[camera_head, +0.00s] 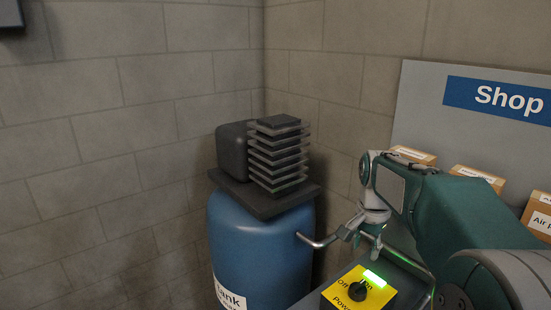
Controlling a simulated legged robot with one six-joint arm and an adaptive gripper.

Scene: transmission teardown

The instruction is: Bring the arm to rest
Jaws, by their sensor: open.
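My arm, teal and grey, comes in from the right edge and bends downward at its wrist near the middle right. My gripper (359,237) hangs below the wrist, small and partly lost against the metal parts around it. It is open, and I see nothing held in it. It is beside the blue tank (255,250), to its right, and above the back of the panel with the power switch (357,291). Whether it touches the metal pipe (316,242) there, I cannot tell.
A dark finned compressor (278,155) sits on top of the tank. The yellow switch plate shows a lit green lamp (375,278). Labelled cardboard boxes (478,178) stand behind my arm, before a grey board with a blue Shop sign (500,98). Block walls meet behind the tank.

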